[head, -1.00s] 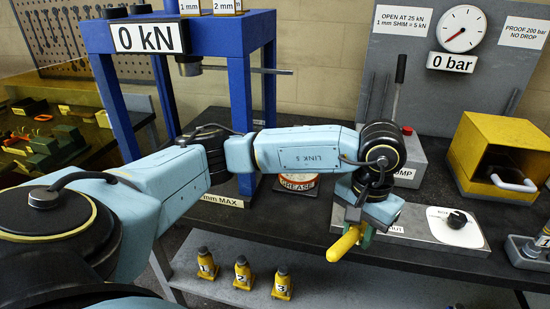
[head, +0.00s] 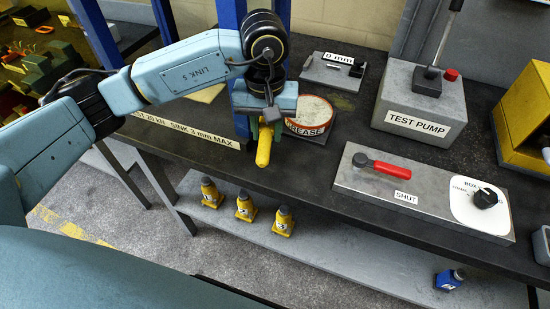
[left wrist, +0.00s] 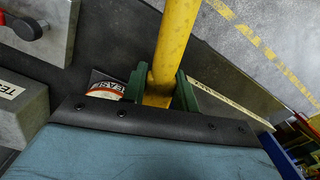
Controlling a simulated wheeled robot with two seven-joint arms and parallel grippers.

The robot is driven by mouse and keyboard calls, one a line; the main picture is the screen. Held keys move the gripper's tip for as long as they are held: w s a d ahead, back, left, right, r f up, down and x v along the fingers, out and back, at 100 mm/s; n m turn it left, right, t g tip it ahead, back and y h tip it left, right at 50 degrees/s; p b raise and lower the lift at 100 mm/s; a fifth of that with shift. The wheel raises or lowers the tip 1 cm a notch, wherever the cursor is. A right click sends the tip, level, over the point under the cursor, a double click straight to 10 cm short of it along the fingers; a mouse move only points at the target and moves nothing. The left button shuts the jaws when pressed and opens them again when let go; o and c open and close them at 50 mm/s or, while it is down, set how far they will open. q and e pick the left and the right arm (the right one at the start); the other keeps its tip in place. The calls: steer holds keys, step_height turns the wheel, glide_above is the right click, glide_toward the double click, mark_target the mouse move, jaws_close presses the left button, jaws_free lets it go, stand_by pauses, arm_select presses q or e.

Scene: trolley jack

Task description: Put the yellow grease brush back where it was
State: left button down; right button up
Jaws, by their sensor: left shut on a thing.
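The yellow grease brush (head: 264,147) is in my left gripper (head: 266,128), hanging down at a slant just left of the grease tin in the head view. In the left wrist view the brush (left wrist: 175,45) stands out between the two green fingers, which are shut on it. The round grease tin (head: 312,114), with a red GREASE label and a pale filling, sits on a dark pad on the bench, close to the right of my left gripper. The tin's label (left wrist: 106,88) shows partly in the left wrist view. My right gripper is not in view.
A grey plate with a red lever (head: 390,168) marked SHUT lies to the right. Behind it stands the test pump (head: 424,105). Blue press posts (head: 228,14) rise behind my arm.

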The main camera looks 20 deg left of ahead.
arm_select(q)
steer(key=d+n, duration=0.4)
steer(key=d, duration=0.1)
steer(key=n, duration=0.2)
glide_above(291, 177)
step_height(291, 177, down, 7)
steer(key=shift+r, duration=0.1)
steer(key=shift+f, duration=2.05)
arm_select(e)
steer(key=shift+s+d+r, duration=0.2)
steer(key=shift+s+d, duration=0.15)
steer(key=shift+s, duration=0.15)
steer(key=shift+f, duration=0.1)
arm_select(q)
steer(key=shift+f, duration=0.2)
steer(key=c, duration=1.1)
jaws_free()
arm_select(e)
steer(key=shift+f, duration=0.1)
